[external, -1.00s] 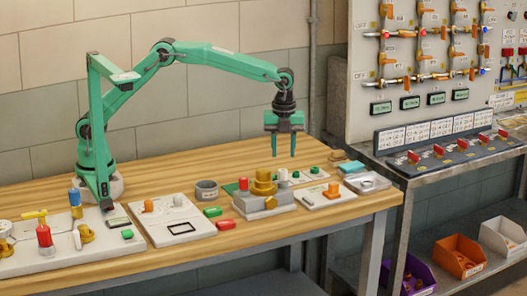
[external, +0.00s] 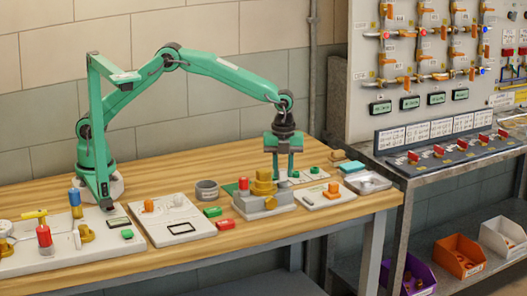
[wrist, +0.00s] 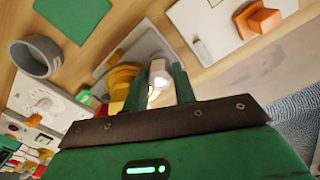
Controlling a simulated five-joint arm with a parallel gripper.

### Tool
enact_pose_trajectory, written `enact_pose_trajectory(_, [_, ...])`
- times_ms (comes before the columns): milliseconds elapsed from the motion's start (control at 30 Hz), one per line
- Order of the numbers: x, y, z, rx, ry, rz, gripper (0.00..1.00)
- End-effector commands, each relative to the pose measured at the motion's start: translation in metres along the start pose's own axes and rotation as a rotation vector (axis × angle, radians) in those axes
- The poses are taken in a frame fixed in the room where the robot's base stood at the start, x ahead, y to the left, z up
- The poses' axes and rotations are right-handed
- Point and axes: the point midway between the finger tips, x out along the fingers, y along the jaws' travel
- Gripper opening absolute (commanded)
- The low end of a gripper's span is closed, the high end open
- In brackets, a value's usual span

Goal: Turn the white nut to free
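The white nut (wrist: 159,73) shows in the wrist view as a pale hexagonal piece between the tips of my two fingers. It stands beside the round brass fitting (wrist: 122,78) on the grey valve block. In the external view, the brass fitting (external: 263,182) is plain, while the nut is mostly hidden by my fingers. My gripper (external: 283,178) points straight down just right of the brass fitting. In the wrist view my gripper (wrist: 159,80) has one finger on each side of the nut, with no clear gap, and looks shut on it.
A red knob (external: 243,184) stands left of the brass fitting. A plate with an orange knob (external: 333,188) lies to the right. A grey round cup (external: 207,190) and green and red blocks are to the left. Bare wood shows along the bench's front edge.

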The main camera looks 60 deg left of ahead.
Motion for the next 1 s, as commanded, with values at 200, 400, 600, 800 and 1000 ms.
enact_pose_trajectory(200, [-0.0002, 0.0002, 0.0, -0.001, 0.0, 0.001, 0.04])
enact_pose_trajectory(400, [-0.0003, 0.0003, 0.0, -0.025, 0.0, 0.001, 0.04])
enact_pose_trajectory(600, [-0.0004, 0.0003, 0.0001, -0.097, 0.0, 0.001, 0.04])
enact_pose_trajectory(800, [-0.0004, 0.0003, 0.0002, -0.227, 0.0, 0.001, 0.04])
enact_pose_trajectory(1000, [-0.0004, 0.0005, 0.0003, -0.403, 0.0, 0.0, 0.04])
